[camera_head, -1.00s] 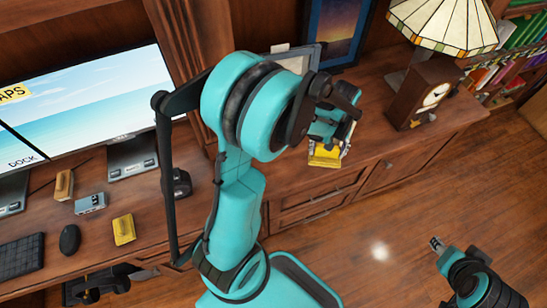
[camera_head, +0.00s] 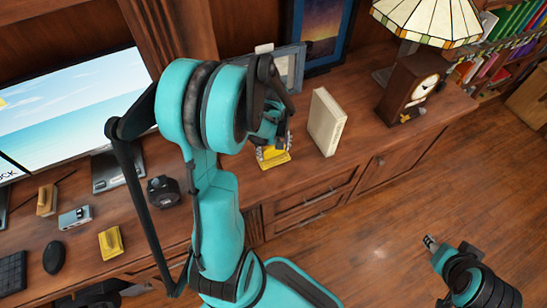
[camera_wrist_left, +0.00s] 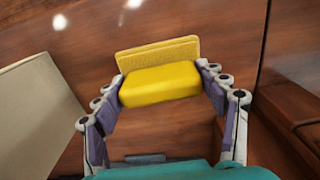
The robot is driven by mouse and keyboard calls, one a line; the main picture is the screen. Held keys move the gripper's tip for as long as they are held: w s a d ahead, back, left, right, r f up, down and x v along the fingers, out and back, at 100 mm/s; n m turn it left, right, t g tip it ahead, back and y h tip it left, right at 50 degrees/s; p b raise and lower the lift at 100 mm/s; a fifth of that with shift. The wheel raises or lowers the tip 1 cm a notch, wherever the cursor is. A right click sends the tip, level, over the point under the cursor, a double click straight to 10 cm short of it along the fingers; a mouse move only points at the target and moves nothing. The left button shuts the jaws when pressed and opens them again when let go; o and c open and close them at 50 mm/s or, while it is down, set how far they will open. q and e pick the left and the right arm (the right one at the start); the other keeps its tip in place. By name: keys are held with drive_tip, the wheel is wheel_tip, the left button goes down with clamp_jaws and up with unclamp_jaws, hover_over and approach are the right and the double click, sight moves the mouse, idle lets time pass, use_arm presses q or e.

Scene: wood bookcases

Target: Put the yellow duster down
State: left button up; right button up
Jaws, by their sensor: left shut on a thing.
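The yellow duster (camera_head: 274,160) is in my left gripper (camera_head: 272,146), over the desk's right part, left of a cream book. In the left wrist view the duster (camera_wrist_left: 160,84) is a yellow block with a flat yellow plate along its far side. The two fingers of the left gripper (camera_wrist_left: 163,100) are closed on its left and right sides. I cannot tell whether the duster touches the desk top (camera_head: 360,125). My right gripper (camera_head: 430,243) shows small at the lower right, away from the desk, and its jaws are unclear.
The cream book (camera_head: 327,122) stands upright on the desk. A clock (camera_head: 411,90) and a lamp (camera_head: 428,20) are further right, picture frames behind. Another yellow object (camera_head: 110,242), a mouse (camera_head: 53,257) and a monitor (camera_head: 80,110) are at the left. Desk between book and clock is clear.

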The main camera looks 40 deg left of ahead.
sight(274, 156)
use_arm(q)
wheel_tip(274, 156, down, 4)
drive_tip(key=shift+f+b, duration=0.1)
drive_tip(key=shift+b, duration=0.85)
drive_tip(key=o, duration=1.3)
